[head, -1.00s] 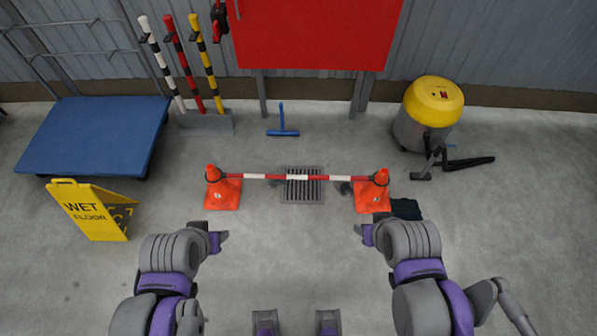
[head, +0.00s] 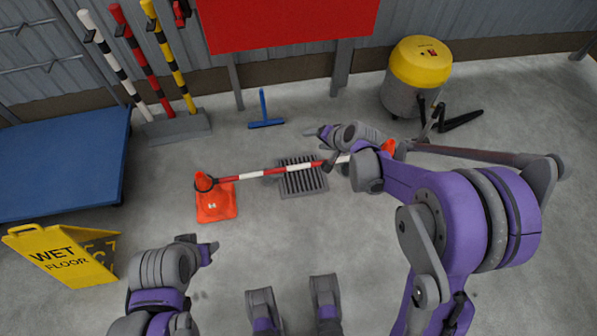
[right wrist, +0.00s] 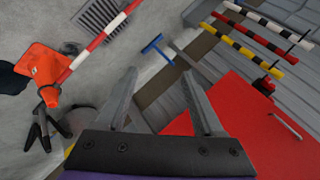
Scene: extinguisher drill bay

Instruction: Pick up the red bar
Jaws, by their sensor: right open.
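The rack of bars stands at the wall, upper left in the head view. Its red bar with black bands (head: 153,60) leans between a white-and-black bar (head: 102,52) and a yellow-and-black bar (head: 168,55). The red bar also shows at upper right in the right wrist view (right wrist: 252,36). A red-and-white bar (head: 270,172) spans two cones. My right gripper (head: 326,133) is open and empty above the floor, near the drain and far right of the rack; its fingers also show in the right wrist view (right wrist: 158,80). My left gripper (head: 207,250) is low, clear of both bars; its opening is unclear.
An orange cone (head: 215,203) holds the barrier's left end; my right arm mostly hides the other. A drain grate (head: 303,178), blue squeegee (head: 265,122), blue platform (head: 60,165), wet-floor sign (head: 62,256), red panel (head: 285,20) and yellow-topped vacuum (head: 420,65) surround open floor.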

